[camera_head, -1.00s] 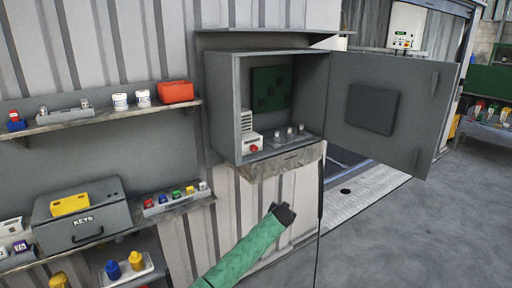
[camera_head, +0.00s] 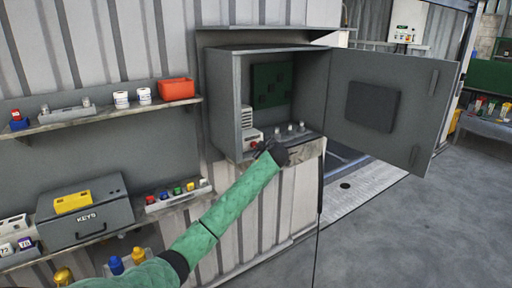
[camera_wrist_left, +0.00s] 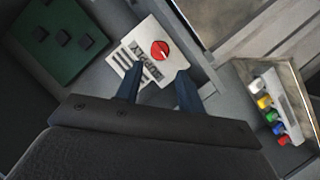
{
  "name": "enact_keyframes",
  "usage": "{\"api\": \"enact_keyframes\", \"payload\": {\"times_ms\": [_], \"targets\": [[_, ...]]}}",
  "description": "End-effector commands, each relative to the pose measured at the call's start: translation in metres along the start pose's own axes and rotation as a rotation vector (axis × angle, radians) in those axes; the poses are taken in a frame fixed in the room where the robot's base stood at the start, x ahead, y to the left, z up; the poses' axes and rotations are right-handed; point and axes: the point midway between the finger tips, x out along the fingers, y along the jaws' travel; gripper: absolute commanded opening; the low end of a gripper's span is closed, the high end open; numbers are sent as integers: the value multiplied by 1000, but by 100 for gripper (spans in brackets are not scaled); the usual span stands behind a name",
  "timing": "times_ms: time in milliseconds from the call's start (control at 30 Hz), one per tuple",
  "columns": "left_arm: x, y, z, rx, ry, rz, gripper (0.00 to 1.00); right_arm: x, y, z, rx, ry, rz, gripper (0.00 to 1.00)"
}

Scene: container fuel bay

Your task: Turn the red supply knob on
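The red supply knob (camera_wrist_left: 160,50) sits on a white plate (camera_wrist_left: 146,38) inside the open grey cabinet. In the head view the knob (camera_head: 254,145) shows at the cabinet's lower left, just beside my left gripper (camera_head: 262,148). In the left wrist view my left gripper (camera_wrist_left: 157,84) has its two dark fingers apart with nothing between them. The knob lies a little beyond the fingertips, apart from them. A light pointer line shows on the knob. My right gripper is in neither view.
The cabinet door (camera_head: 385,100) stands open to the right. Several small switches (camera_head: 290,129) stand on the cabinet floor right of the knob. A green board (camera_head: 270,86) is on its back wall. A strip of coloured items (camera_wrist_left: 272,108) lies on a shelf outside the cabinet.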

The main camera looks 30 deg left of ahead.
Motion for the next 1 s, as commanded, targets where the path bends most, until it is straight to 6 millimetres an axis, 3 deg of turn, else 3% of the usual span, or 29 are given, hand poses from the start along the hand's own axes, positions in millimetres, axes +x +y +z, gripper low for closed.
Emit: {"api": "enact_keyframes", "payload": {"times_ms": [233, 600, 1000], "targets": [[25, 2, -4, 3, 1, -3, 38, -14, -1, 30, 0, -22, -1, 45], [69, 2, -2, 2, 0, -1, 38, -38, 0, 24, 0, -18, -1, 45], [75, 0, 0, 2, -1, 1, 38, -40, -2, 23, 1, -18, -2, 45]]}}
